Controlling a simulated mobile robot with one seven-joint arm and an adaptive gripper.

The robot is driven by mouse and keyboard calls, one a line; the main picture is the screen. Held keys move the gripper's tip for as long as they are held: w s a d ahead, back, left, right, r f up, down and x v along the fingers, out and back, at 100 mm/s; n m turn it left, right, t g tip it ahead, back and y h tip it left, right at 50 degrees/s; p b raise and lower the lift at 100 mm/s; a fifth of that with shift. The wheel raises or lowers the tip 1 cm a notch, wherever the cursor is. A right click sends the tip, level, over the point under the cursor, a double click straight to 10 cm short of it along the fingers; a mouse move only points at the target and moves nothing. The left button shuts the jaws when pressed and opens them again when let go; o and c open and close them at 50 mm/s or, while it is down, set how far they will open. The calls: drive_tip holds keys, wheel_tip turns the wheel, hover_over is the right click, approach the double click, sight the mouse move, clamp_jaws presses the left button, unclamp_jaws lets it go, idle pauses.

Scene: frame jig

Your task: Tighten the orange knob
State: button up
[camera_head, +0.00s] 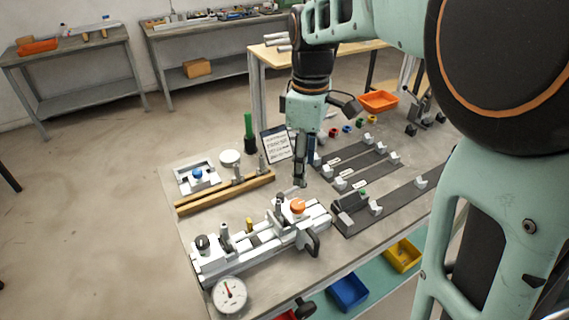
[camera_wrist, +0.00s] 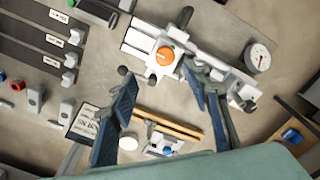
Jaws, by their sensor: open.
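The orange knob (camera_head: 297,205) is a round cap on top of the white carriage of the rail jig (camera_head: 262,239), near the jig's right end. It also shows in the wrist view (camera_wrist: 165,56), between and beyond my fingertips. My gripper (camera_head: 301,183) points down above the bench, just behind the knob in the head view. Its two dark blue fingers are spread wide in the wrist view (camera_wrist: 154,72), with nothing between them. The fingers are apart from the knob. The knob's thread is hidden.
A dial gauge (camera_head: 229,294) lies at the jig's front left. A black handle (camera_head: 312,243) sticks out beside the carriage. A small sign (camera_head: 277,143), wooden bars (camera_head: 225,194) and a green post (camera_head: 248,133) stand behind. Dark rails (camera_head: 385,205) with grey blocks fill the right.

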sight(298, 203)
drive_tip(key=shift+n, duration=0.3)
drive_tip(key=f, duration=0.7)
drive_tip(key=a+f, duration=0.1)
drive_tip(key=f, duration=0.3)
drive_tip(key=shift+s, duration=0.2)
drive_tip(key=c, duration=1.2)
